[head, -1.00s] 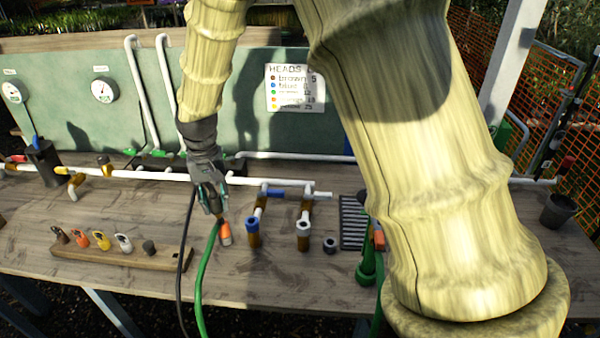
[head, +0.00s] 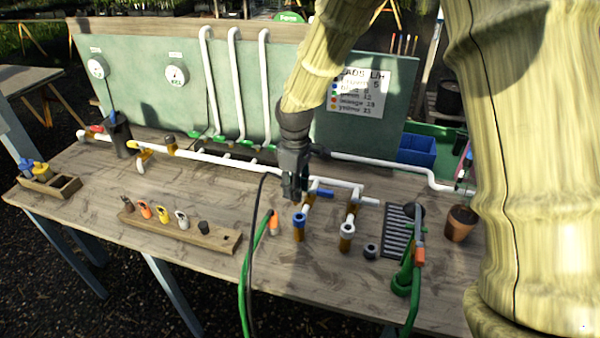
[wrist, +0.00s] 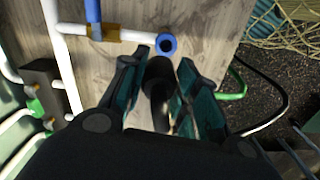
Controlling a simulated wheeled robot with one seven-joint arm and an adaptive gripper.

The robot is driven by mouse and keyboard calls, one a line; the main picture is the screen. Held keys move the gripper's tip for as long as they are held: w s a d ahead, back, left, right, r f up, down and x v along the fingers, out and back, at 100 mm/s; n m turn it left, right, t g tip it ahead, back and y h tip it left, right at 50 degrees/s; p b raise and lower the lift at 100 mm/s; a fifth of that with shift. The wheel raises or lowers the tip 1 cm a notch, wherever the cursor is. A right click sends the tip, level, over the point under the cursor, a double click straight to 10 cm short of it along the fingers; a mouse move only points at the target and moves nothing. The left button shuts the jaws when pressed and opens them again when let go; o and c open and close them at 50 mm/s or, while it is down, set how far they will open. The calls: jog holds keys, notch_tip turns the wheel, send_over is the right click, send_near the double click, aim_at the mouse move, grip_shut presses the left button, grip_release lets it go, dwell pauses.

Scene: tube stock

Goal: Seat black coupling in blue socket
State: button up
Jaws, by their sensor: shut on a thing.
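My gripper (head: 291,196) is shut on the black coupling (wrist: 158,72), which shows between the fingers in the wrist view. In the head view the coupling is mostly hidden by the fingers, and a black hose (head: 262,190) curves away from it to the left and down. The blue socket (head: 299,220) is a blue-rimmed ring on a brown upright pipe. My gripper is just above and slightly left of it. In the wrist view the blue socket (wrist: 166,44) lies just beyond the coupling's end. The coupling appears apart from it, but the height gap is unclear.
A white-grey socket (head: 347,229) stands to the right. A green hose with an orange end (head: 274,224) stands close to the left. A wooden rack (head: 218,238) holds several coloured fittings. A dark ring (head: 370,251) and a slotted grate (head: 396,236) are further right. White pipes run behind.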

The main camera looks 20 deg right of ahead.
jog(key=n, duration=0.1)
jog(key=r+n+p, duration=0.1)
jog(key=n, duration=0.1)
jog(key=n+p, duration=0.1)
jog(key=n, duration=0.1)
jog(key=shift+s+d+r, duration=0.2)
jog(key=shift+s+r, duration=0.05)
jog(key=shift+r, duration=0.05)
jog(key=n, duration=0.1)
jog(key=n+p, duration=0.1)
jog(key=n, duration=0.1)
jog(key=shift+s+r, duration=0.15)
jog(key=shift+r, duration=0.15)
jog(key=n+p, duration=0.2)
jog(key=n, duration=0.1)
jog(key=shift+s+r, duration=0.1)
jog(key=shift+r, duration=0.2)
jog(key=n, duration=0.2)
jog(key=n+p, duration=0.1)
jog(key=n, duration=0.1)
jog(key=shift+s+d+r, duration=0.1)
jog(key=shift+s+r, duration=0.05)
jog(key=shift+r, duration=0.05)
jog(key=shift+f+b, duration=2.35)
jog(key=shift+f, duration=0.6)
jog(key=shift+r+p, duration=0.1)
jog(key=shift+p, duration=0.35)
jog(key=shift+f, duration=0.3)
jog(key=shift+f, duration=1.75)
